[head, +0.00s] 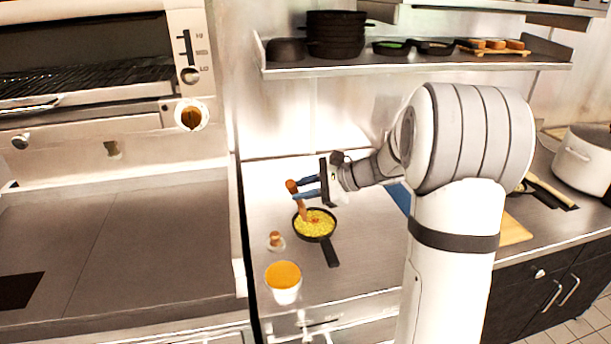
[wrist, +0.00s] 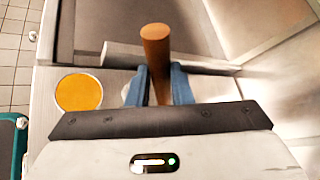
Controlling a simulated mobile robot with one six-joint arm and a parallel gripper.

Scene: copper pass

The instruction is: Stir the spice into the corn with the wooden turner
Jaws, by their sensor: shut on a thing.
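A small black skillet (head: 331,252) holds yellow corn (head: 316,226) on the steel counter, its handle pointing toward the front. A little reddish spice shows on the corn near the middle. My gripper (head: 306,188) is above the skillet's back left side, shut on the wooden turner (head: 291,186). The turner is tilted, with its lower end reaching down to the corn; I cannot tell how deep it goes. In the wrist view the turner's round handle (wrist: 156,45) stands between my blue fingers (wrist: 160,85). The skillet is hidden there.
A white tub with orange contents (head: 284,291) stands in front of the skillet; it also shows in the wrist view (wrist: 79,93). A small dish with a brown item (head: 276,240) sits left of the skillet. A shelf (head: 420,64) with pans hangs above. A pot (head: 582,165) stands far right.

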